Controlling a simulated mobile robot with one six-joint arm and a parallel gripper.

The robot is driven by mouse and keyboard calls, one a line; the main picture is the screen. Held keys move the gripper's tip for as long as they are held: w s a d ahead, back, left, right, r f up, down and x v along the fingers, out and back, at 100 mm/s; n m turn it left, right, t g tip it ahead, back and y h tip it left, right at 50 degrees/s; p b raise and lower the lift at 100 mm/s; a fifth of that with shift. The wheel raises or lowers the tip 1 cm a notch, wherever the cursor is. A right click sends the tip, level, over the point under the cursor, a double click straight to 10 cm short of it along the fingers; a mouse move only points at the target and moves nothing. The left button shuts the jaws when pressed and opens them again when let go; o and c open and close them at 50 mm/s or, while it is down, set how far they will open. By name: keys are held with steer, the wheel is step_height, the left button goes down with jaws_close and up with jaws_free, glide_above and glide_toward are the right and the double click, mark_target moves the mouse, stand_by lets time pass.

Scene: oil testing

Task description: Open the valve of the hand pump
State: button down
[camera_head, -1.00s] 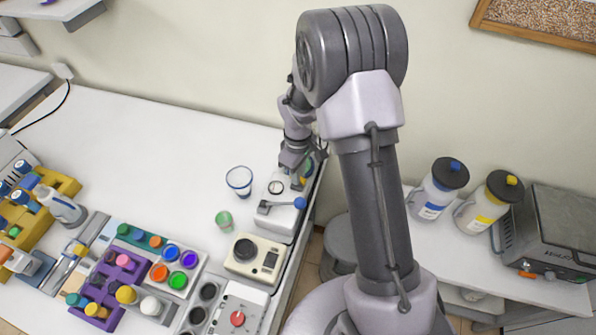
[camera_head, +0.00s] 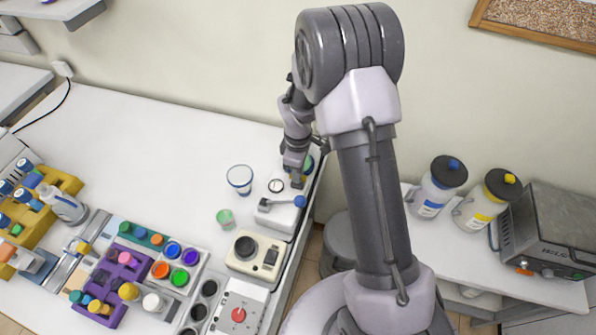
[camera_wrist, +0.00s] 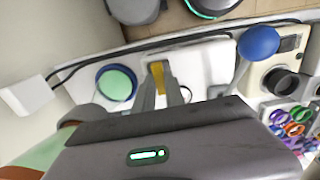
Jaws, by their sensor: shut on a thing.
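The hand pump (camera_head: 275,218) is a pale box at the right edge of the white bench. It has a grey lever ending in a blue ball (camera_head: 300,201). The wrist view also shows the blue ball (camera_wrist: 258,42), at upper right. A small yellow valve handle (camera_wrist: 158,76) shows between the fingers of my gripper (camera_wrist: 160,90) in the wrist view. The fingers are shut on it. In the head view my gripper (camera_head: 297,183) is at the pump's far end, and the handle is hidden there. How far the valve is turned cannot be told.
A green-topped round vessel with a blue rim (camera_wrist: 117,83) stands close beside my fingers. A clear cup (camera_head: 239,179) and a green cup (camera_head: 225,218) stand left of the pump. A beige device (camera_head: 256,254) stands in front.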

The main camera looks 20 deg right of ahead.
steer(key=c, duration=1.4)
jaws_free()
step_height(320, 180, up, 18)
steer(key=p, duration=0.3)
steer(key=shift+f+p, duration=0.25)
steer(key=shift+p, duration=0.1)
steer(key=s+a+m+t+y+b, duration=0.1)
steer(key=s+a+m+t+b, duration=0.2)
steer(key=s+m+b, duration=0.4)
steer(key=s+a+f+m+t+y+b, duration=0.1)
steer(key=s+a+m+b, duration=0.3)
steer(key=s, duration=1.2)
steer(key=m+t+b, duration=0.1)
steer(key=m+b, duration=0.3)
steer(key=b, duration=0.2)
steer(key=shift+s+t, duration=0.2)
steer(key=shift+t, duration=0.2)
